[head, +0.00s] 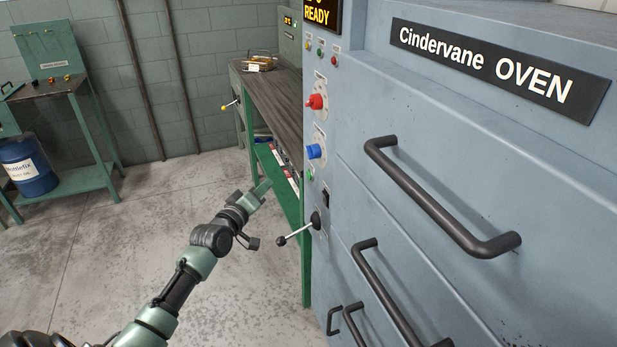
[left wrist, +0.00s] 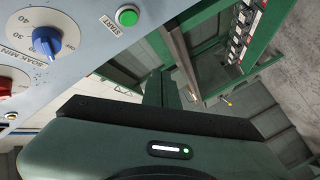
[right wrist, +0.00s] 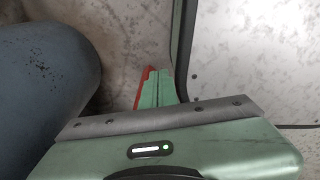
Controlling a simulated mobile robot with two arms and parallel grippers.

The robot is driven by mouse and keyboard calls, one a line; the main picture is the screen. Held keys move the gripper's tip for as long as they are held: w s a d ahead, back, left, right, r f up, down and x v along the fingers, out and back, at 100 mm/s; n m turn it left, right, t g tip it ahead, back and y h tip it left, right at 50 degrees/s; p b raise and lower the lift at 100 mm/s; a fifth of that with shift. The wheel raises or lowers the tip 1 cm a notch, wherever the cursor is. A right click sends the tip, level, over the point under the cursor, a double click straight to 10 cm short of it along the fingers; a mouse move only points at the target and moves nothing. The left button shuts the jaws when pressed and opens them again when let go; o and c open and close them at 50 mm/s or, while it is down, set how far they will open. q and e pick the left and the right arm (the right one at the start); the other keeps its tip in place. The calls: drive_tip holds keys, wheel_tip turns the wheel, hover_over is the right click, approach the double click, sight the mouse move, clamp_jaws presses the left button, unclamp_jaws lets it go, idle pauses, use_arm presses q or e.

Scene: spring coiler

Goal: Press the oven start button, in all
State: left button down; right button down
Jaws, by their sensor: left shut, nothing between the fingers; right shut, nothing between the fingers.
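The oven (head: 480,120) is a large blue-grey cabinet labelled "Cindervane OVEN" on the right of the head view. Its green start button (head: 310,174) is on the narrow control face, below the blue knob (head: 314,151). In the left wrist view the button (left wrist: 127,16) shows at the top, next to a START label. My left gripper (head: 264,186) is shut and empty, apart from the panel, to the left of the button and slightly below it in the head view. My right gripper (right wrist: 156,90) is shut and empty in its wrist view; the head view does not show it.
A red knob (head: 316,102) is above the blue one. A black switch (head: 326,196) and a ball-ended lever (head: 297,233) are below the button. Dark handles (head: 440,205) jut from the oven front. A green workbench (head: 275,100) stands behind.

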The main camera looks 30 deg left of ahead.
sight(309, 175)
use_arm(q)
drive_tip(key=w+d, duration=0.5)
drive_tip(key=w, duration=0.1)
drive_tip(key=shift+w+d, duration=0.35)
drive_tip(key=shift+w, duration=0.05)
use_arm(e)
drive_tip(key=shift+s+a+r, duration=0.1)
drive_tip(key=shift+a+r, duration=0.15)
drive_tip(key=shift+a, duration=0.15)
use_arm(q)
drive_tip(key=shift+f, duration=0.1)
use_arm(e)
drive_tip(key=shift+a, duration=0.2)
idle(0.6)
use_arm(q)
drive_tip(key=shift+p, duration=0.3)
idle(0.6)
drive_tip(key=shift+w+d, duration=0.3)
use_arm(e)
drive_tip(key=shift+d+r, duration=0.1)
drive_tip(key=shift+d, duration=0.05)
use_arm(q)
drive_tip(key=shift+w+d, duration=0.25)
drive_tip(key=shift+w, duration=0.05)
idle(0.6)
drive_tip(key=shift+s+a, duration=0.55)
drive_tip(key=shift+s, duration=0.1)
use_arm(e)
drive_tip(key=shift+r, duration=0.2)
